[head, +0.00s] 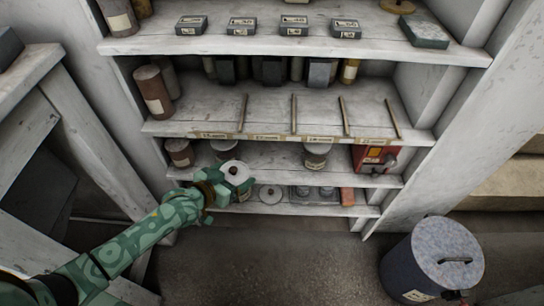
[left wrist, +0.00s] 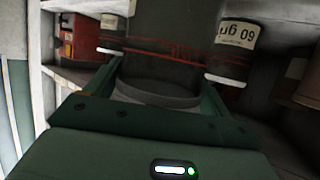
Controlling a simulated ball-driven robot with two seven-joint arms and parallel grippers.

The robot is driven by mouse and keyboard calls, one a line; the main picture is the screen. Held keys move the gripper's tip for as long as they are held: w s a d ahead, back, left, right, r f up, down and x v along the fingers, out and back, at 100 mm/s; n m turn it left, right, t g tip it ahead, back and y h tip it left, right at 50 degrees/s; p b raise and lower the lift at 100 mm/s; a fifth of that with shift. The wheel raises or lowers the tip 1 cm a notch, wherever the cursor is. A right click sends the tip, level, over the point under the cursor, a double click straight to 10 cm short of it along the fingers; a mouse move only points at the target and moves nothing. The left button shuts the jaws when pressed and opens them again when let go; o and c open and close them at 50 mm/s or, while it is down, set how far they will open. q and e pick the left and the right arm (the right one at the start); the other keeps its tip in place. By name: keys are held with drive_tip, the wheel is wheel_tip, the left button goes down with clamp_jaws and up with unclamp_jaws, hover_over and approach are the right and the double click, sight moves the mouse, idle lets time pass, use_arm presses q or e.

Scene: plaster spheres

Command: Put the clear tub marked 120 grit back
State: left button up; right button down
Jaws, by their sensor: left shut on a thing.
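My left gripper (head: 238,182) is in front of the lower shelves in the head view. It is shut on a tub with a pale round lid (head: 235,171) and a dark centre. In the left wrist view the held tub (left wrist: 165,65) is a dark, see-through cylinder between the fingers; its grit mark cannot be read. Another tub (left wrist: 238,38) behind it has a label that seems to read 60, upside down. The shelf above the gripper has bays split by thin wooden strips, with labels (head: 265,138) along its front edge, too small to read. My right gripper is not in view.
The bays (head: 270,115) look clear at the front; dark blocks and jars line the back. A brown can (head: 153,90) stands at left. Below are a labelled tub (head: 317,155) and a red box (head: 374,157). A blue-grey lidded bin (head: 432,262) stands on the floor at right.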

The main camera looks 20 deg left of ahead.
use_arm(q)
drive_tip(key=w+d+b, duration=0.1)
drive_tip(key=w+b, duration=0.1)
drive_tip(key=w, duration=0.3)
drive_tip(key=w+d+f+b, duration=0.1)
drive_tip(key=w+d+b, duration=0.1)
drive_tip(key=w, duration=0.4)
drive_tip(key=w+d+f+b, duration=0.1)
drive_tip(key=w+d+b, duration=0.1)
drive_tip(key=w+b, duration=0.2)
drive_tip(key=shift+w+d, duration=0.15)
drive_tip(key=shift+w, duration=0.7)
drive_tip(key=shift+r, duration=0.3)
drive_tip(key=shift+f, duration=0.15)
drive_tip(key=o, duration=1.1)
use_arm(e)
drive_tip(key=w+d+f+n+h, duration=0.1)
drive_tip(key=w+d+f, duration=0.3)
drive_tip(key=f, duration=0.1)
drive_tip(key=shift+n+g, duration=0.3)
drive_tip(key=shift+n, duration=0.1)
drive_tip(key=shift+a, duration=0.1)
